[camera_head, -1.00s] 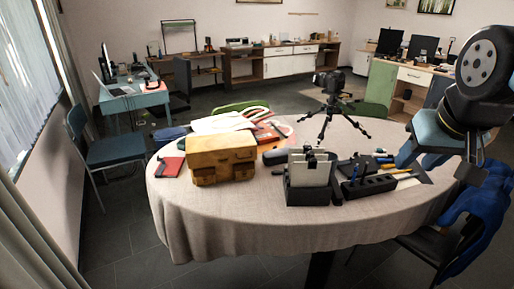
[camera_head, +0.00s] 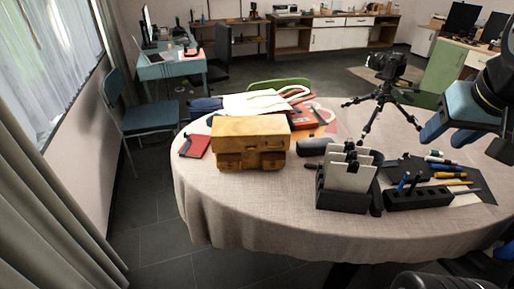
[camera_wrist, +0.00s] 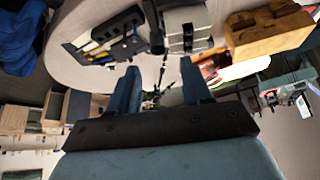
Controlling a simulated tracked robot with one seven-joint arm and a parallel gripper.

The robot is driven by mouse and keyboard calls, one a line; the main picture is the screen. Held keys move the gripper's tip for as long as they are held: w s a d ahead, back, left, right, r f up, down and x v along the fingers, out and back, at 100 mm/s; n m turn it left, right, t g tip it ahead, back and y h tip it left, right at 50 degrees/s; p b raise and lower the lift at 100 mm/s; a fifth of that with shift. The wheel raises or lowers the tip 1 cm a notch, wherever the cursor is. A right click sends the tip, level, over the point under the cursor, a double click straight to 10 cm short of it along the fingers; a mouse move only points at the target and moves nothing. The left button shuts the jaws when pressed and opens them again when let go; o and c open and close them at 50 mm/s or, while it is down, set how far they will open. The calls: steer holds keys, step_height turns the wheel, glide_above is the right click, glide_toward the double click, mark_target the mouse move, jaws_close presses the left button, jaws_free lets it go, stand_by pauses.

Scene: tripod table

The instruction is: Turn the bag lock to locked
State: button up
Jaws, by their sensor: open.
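The bag (camera_head: 250,140) is a yellow-brown case with a flap, a top handle and front pockets. It stands upright on the left part of the round table, its front towards me. Its lock is too small to make out. The bag also shows in the wrist view (camera_wrist: 270,32), at the upper right and upside down. My gripper (camera_head: 432,135) is at the right edge of the head view, above the table's right side and well apart from the bag. In the wrist view its two blue fingers (camera_wrist: 163,80) are spread, with nothing between them.
A camera on a small tripod (camera_head: 378,100) stands between the bag and my gripper. A black file holder (camera_head: 342,200) and a pen organiser (camera_head: 418,198) stand at the front right. A red notebook (camera_head: 198,146) lies left of the bag. The cloth before the bag (camera_head: 250,205) is clear.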

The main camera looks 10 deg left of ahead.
steer(key=shift+o, duration=0.7)
steer(key=shift+w+a+f, duration=0.1)
steer(key=shift+w+a, duration=0.1)
steer(key=shift+w, duration=0.1)
steer(key=w+a+f+y, duration=0.1)
steer(key=w+a+f, duration=0.1)
steer(key=w+a, duration=0.1)
steer(key=w+a+f+y, duration=0.1)
steer(key=w+a+f, duration=0.1)
steer(key=w+a, duration=0.1)
steer(key=w+a+f+y, duration=0.1)
steer(key=w+a+f, duration=0.1)
steer(key=w+a, duration=0.2)
steer(key=shift+w+f+t, duration=0.1)
steer(key=shift+w+t, duration=0.2)
steer(key=shift+w, duration=0.45)
steer(key=n+t+y, duration=0.2)
steer(key=n+t, duration=0.1)
steer(key=t, duration=0.8)
glide_toward(251, 151)
steer(key=x, duration=0.8)
steer(key=shift+w, duration=0.2)
steer(key=shift+c, duration=0.2)
